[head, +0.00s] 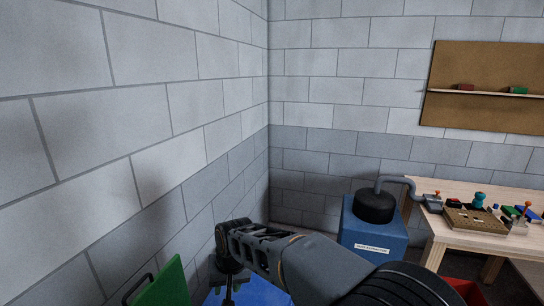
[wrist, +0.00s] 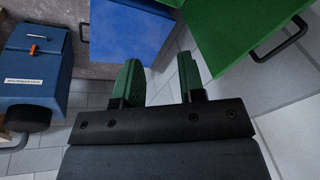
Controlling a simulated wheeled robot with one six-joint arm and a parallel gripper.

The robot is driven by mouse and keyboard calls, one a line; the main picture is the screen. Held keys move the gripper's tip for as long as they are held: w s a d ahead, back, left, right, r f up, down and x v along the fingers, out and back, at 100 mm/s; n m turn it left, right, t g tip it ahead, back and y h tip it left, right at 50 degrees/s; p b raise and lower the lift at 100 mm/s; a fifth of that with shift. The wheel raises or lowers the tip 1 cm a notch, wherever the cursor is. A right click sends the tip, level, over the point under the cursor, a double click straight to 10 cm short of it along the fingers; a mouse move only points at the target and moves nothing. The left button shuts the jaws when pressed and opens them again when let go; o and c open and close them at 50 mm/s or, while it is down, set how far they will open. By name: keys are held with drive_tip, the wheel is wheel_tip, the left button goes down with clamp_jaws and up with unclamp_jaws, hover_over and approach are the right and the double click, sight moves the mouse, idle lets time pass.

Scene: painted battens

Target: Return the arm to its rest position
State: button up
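My arm (head: 300,262) reaches from the lower right of the head view toward the wall corner. My gripper (head: 230,290) hangs down from its far end at the bottom of the picture, small and dark there. In the wrist view my gripper (wrist: 159,78) shows two green-padded fingers standing apart with a clear gap between them. Nothing is held; grey floor and part of a blue surface show beyond the gap.
A blue extractor unit (head: 372,238) with a black top and hose stands right, beside a wooden workbench (head: 452,233) bearing small items. Block walls (head: 150,120) meet ahead.

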drive_tip(key=s+d+r+m+t, duration=0.1)
drive_tip(key=s+d, duration=0.3)
drive_tip(key=d, duration=0.5)
drive_tip(key=s+d+r+m+t+h, duration=0.1)
drive_tip(key=s+d, duration=0.3)
drive_tip(key=d, duration=0.5)
drive_tip(key=s+d+r+m+t+h, duration=0.1)
drive_tip(key=s+d, duration=0.3)
drive_tip(key=d, duration=0.6)
drive_tip(key=shift+v, duration=0.95)
drive_tip(key=shift+s, duration=0.1)
